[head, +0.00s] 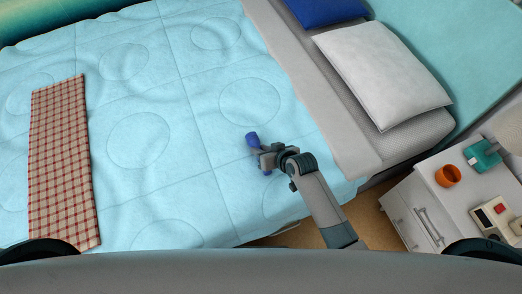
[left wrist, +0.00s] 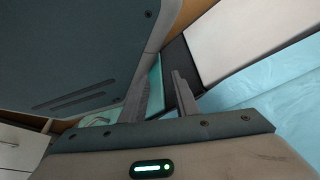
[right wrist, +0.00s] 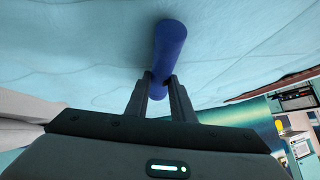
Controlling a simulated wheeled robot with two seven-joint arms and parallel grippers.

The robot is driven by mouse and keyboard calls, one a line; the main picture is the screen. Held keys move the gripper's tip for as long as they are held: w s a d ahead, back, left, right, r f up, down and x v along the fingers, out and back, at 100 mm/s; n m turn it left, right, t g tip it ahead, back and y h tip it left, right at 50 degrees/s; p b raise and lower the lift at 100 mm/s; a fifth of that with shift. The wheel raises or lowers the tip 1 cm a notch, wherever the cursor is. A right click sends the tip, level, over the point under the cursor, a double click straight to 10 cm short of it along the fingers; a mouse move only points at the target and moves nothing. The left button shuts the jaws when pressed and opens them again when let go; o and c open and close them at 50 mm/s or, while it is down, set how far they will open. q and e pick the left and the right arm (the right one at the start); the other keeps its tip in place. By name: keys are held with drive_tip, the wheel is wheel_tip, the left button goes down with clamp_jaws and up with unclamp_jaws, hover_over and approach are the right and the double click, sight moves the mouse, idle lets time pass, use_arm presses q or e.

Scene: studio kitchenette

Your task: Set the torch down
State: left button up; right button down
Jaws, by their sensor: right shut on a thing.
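The torch (head: 252,138) is a blue rod with a wider head, over the light blue bed cover (head: 180,190). My right gripper (head: 266,157) is shut on it near the middle. In the right wrist view the torch (right wrist: 169,45) stands out beyond the fingertips (right wrist: 160,84), close to the cover. I cannot tell whether it touches the cover. My left gripper (left wrist: 163,74) shows only in the left wrist view, with its fingers apart and nothing between them.
A red checked cloth (head: 62,165) lies on the bed at the left. Pillows (head: 385,78) are at the upper right. A white nightstand (head: 455,210) at the right holds an orange cup (head: 448,175), a teal item (head: 482,154) and a small device (head: 491,215). The cover around the torch is clear.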

drive_tip(key=shift+f, duration=0.1)
idle(0.3)
drive_tip(key=c, duration=1.5)
unclamp_jaws()
drive_tip(key=shift+c, duration=0.2)
drive_tip(key=v, duration=1.2)
drive_tip(key=shift+r, duration=0.2)
